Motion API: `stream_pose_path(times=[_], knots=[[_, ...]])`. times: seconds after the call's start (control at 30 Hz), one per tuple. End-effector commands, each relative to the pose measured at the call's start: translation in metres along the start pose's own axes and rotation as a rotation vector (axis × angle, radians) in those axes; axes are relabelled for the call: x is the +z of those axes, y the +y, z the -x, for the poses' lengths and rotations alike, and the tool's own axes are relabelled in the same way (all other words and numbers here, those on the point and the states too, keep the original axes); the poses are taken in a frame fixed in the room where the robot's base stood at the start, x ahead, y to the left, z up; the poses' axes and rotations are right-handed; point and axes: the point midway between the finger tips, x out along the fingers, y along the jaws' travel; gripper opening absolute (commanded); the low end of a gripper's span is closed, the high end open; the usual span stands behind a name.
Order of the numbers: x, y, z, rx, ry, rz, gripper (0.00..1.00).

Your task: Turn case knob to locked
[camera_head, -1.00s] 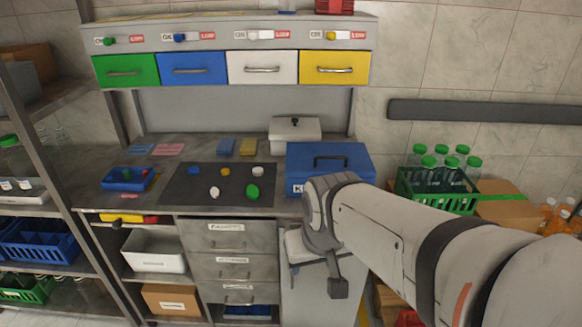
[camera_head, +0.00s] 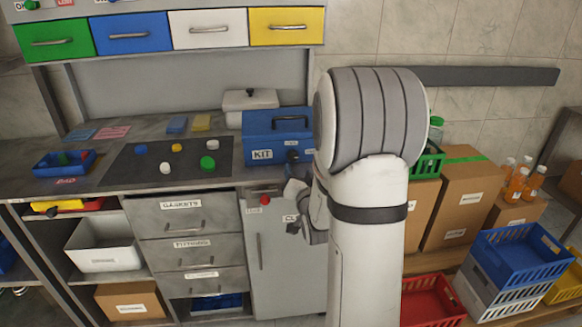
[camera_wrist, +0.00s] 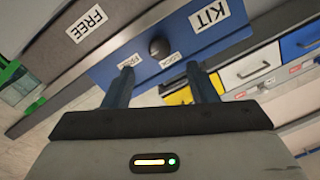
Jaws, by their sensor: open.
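The blue case (camera_head: 262,128) with a KIT label stands closed at the right end of the workbench. Its dark round knob (camera_wrist: 159,47) sits on the case front between two small labels, one of which reads LOCK. The knob also shows in the head view (camera_head: 292,156), beside my arm. I cannot tell which way the knob is turned. My gripper (camera_wrist: 161,72) is open and empty, facing the case front. In the wrist view its fingers lie either side of the knob's line, apparently short of it.
A dark mat (camera_head: 125,170) with several coloured caps lies left of the case. A white lidded box (camera_head: 245,102) stands behind it. Drawers and a cabinet door (camera_head: 270,265) lie below the bench top. Cartons (camera_head: 465,205) and crates (camera_head: 515,265) stand to the right.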

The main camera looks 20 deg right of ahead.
Motion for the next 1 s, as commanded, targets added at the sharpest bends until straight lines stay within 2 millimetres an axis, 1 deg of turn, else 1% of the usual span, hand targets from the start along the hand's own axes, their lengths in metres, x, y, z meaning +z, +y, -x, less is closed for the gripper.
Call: stream_pose_path(times=[0.03,0.17,0.4,0.5,0.6,0.73,0.97,1.0], knots=[[0.002,0.003,-0.002,-0.005,0.013,-0.006,0.52],[-0.001,0.003,-0.011,-0.013,0.028,-0.012,0.52],[-0.002,0.002,-0.050,-0.013,0.027,-0.012,0.52],[-0.002,0.001,-0.063,-0.013,0.027,-0.011,0.52],[-0.002,0.002,-0.073,-0.013,0.025,-0.011,0.52],[-0.002,0.001,-0.078,-0.013,0.026,-0.011,0.52],[-0.002,0.001,-0.079,-0.014,0.025,-0.011,0.52],[-0.002,0.001,-0.079,-0.014,0.025,-0.011,0.49]])
